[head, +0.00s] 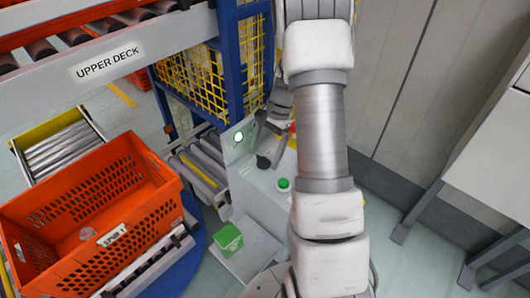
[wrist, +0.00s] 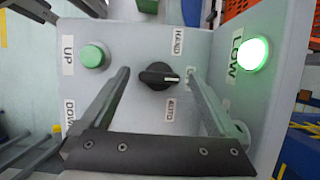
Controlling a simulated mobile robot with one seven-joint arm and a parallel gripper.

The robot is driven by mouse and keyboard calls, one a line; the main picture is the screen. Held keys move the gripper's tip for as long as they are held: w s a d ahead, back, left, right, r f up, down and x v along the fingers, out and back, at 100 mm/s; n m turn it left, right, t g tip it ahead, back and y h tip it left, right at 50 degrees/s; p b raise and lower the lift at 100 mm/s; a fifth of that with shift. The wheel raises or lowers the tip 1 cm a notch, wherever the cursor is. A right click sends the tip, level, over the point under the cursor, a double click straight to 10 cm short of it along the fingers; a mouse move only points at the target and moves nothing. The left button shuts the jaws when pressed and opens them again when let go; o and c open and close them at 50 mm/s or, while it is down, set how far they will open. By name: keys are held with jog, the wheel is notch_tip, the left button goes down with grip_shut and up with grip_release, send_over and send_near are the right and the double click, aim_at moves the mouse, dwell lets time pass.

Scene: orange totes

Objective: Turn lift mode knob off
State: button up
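The black knob (wrist: 157,76) sits on a grey control panel (wrist: 135,120). Its pointer lies roughly sideways in the wrist view, between the HAND label (wrist: 177,40) and the AUTO label (wrist: 172,109). A third label beside its right end is partly hidden by a finger. My gripper (wrist: 158,73) is open, with one finger to each side of the knob. Gaps show between fingers and knob; I see no contact. In the head view the knob (head: 263,162) is a small dark shape on the panel, just below my gripper (head: 268,122).
A green button (wrist: 93,56) marked UP stands left of the knob. A lit green lamp (wrist: 252,53) marked LOW is at right. An orange tote (head: 95,225) stands left of the panel, with a green box (head: 229,238) nearby. Blue posts and yellow mesh (head: 190,80) stand behind.

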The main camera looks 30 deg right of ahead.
jog(key=v, duration=1.7)
jog(key=shift+r+b, duration=0.2)
jog(key=shift+b, duration=0.25)
jog(key=s+a+r+n+t+h, duration=0.3)
jog(key=s+a+r+n, duration=0.3)
jog(key=s+a+r, duration=0.45)
jog(key=s+a+f+n+t+h, duration=0.1)
jog(key=s+a+f+n+t, duration=0.2)
jog(key=s+a+n, duration=0.5)
jog(key=s+t, duration=0.1)
jog(key=s, duration=0.2)
jog(key=shift+a, duration=0.3)
jog(key=shift+c, duration=0.2)
